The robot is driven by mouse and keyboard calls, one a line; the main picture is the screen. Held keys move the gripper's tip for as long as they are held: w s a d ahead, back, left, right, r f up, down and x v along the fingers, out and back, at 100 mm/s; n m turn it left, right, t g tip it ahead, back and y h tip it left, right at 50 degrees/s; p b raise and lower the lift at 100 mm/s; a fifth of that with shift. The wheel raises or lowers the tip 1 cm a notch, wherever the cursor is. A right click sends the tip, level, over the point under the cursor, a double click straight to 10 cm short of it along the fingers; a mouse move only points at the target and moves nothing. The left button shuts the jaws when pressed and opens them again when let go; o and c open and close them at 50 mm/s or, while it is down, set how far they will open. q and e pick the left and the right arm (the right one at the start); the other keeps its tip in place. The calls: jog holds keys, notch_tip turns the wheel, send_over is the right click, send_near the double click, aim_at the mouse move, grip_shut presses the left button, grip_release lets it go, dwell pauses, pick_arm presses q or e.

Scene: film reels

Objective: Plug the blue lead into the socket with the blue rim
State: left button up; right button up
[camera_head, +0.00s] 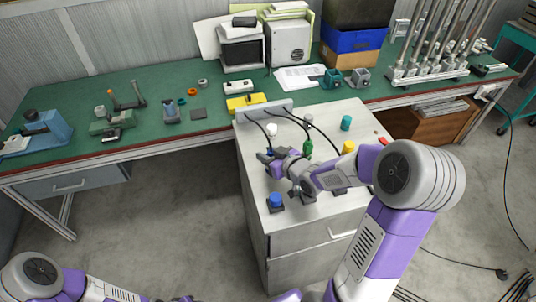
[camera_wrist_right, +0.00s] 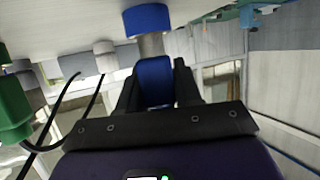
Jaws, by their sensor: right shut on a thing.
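My right gripper (camera_head: 267,158) is over the cabinet top, shut on the blue lead (camera_wrist_right: 155,85). In the right wrist view a short grey piece joins the held blue body to a blue ring (camera_wrist_right: 146,18) at the cabinet surface. Whether the grey end is inside that ring or just over it I cannot tell. In the head view the gripper hides that spot. A blue round piece on a dark base (camera_head: 276,201) stands near the cabinet's front left. I cannot tell whether it is the same as the ring. My left gripper is out of view.
A green plug (camera_head: 307,146) with a black cable stands beside my right gripper. A white piece (camera_head: 271,129), a teal cylinder (camera_head: 346,122) and a yellow one (camera_head: 348,147) are also on the cabinet. Black cables arch from a grey bracket (camera_head: 268,110). The green bench (camera_head: 150,92) stands behind.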

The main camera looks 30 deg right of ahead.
jog(key=shift+f+b, duration=0.4)
jog(key=shift+f, duration=0.05)
jog(key=shift+r, duration=0.2)
jog(key=shift+r+p, duration=0.6)
jog(key=shift+p, duration=0.1)
jog(key=shift+f+b, duration=0.8)
dwell(0.8)
jog(key=shift+r, duration=0.2)
jog(key=shift+r+p, duration=0.65)
jog(key=shift+p, duration=0.05)
dwell(0.5)
jog(key=shift+f+b, duration=0.85)
